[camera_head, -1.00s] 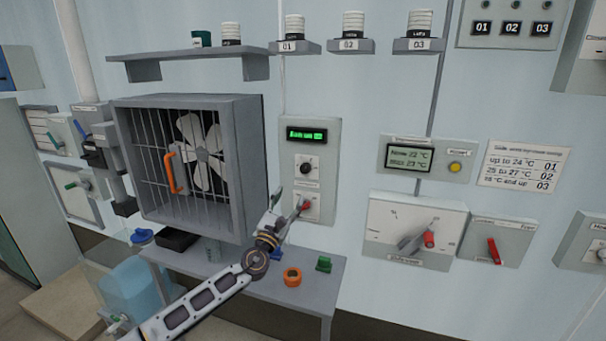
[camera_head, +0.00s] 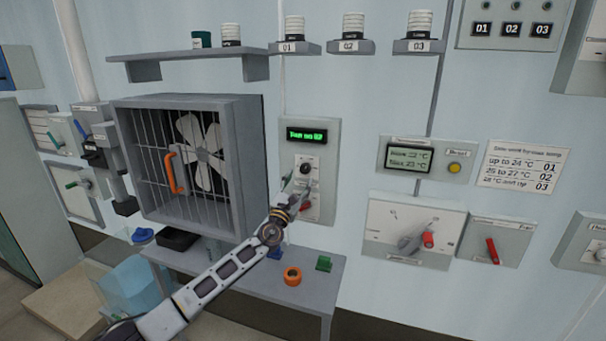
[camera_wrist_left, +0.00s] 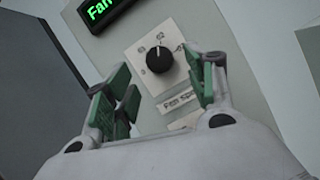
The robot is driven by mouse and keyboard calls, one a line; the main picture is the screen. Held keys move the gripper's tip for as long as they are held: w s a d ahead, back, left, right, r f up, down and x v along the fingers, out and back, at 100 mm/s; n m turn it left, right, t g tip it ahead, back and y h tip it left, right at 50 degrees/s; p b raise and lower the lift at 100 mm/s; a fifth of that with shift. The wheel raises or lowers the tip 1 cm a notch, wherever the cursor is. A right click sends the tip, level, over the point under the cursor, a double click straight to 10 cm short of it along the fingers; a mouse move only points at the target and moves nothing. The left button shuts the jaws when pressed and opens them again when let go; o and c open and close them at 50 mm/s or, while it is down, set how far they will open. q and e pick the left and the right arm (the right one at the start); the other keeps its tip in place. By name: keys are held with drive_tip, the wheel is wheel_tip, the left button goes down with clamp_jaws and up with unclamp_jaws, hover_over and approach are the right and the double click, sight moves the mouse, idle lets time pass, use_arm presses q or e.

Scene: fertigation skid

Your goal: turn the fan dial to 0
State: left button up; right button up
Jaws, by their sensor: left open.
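The fan dial is a round black knob (camera_wrist_left: 160,60) on a white plate marked with numbers, with a label below that starts "Fan Sp". In the head view the dial (camera_head: 305,169) sits on the grey panel under a green-lit display (camera_head: 306,135). My left gripper (camera_wrist_left: 158,92) is open, its green-padded fingers on either side of and short of the knob, not touching it. In the head view my left gripper (camera_head: 300,183) is just below the dial. A red switch (camera_head: 306,208) is below it, partly hidden by the gripper. My right gripper is not in view.
A caged fan (camera_head: 190,160) with an orange handle stands left of the panel. A larger dial panel (camera_head: 385,215) is to the right.

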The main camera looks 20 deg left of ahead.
sight(304, 171)
use_arm(q)
drive_tip(key=shift+x, duration=2.4)
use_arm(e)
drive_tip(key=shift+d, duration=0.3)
use_arm(q)
drive_tip(key=c, duration=1)
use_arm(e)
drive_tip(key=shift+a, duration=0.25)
